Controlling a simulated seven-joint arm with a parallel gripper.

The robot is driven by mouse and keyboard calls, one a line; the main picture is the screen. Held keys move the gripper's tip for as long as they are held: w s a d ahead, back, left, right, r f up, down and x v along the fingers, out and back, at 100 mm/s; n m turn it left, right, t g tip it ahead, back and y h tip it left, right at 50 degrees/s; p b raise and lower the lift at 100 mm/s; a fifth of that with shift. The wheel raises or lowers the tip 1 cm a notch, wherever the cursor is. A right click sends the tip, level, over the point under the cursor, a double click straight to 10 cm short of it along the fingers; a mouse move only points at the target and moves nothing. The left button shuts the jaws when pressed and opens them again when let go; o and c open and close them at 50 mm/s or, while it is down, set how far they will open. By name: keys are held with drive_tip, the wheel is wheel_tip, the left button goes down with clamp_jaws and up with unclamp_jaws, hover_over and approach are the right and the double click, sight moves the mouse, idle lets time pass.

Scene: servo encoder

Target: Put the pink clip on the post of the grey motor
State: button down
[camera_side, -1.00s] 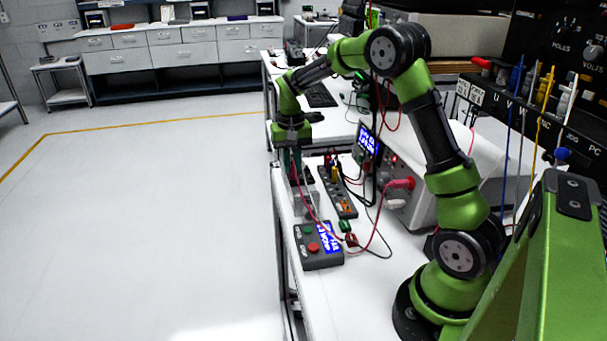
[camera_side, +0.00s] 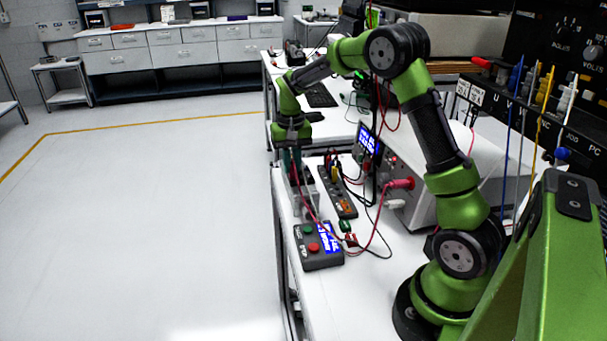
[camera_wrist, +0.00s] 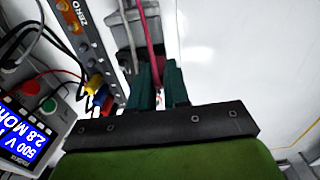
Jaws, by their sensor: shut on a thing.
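My gripper (camera_wrist: 160,88) points down at the table's left edge, and its dark green fingers are shut on the pink clip. The clip is mostly hidden between the fingers; its pink lead (camera_wrist: 154,45) runs away from them in the wrist view. In the side view my gripper (camera_side: 292,165) is just above the grey motor (camera_side: 302,203), which stands near the table edge. The fingers and leads partly cover the motor. I cannot make out the post or whether the clip touches it.
A dark strip with coloured plugs (camera_side: 338,192) stands right of the motor. A control box with red and green buttons (camera_side: 318,247) is in front. A lit meter (camera_side: 368,142) stands behind, and loose red and black leads cross the table. Open floor lies left.

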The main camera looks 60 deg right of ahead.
drive_tip(key=shift+f, duration=0.15)
drive_tip(key=c, duration=1)
unclamp_jaws()
drive_tip(key=shift+r, duration=3.5)
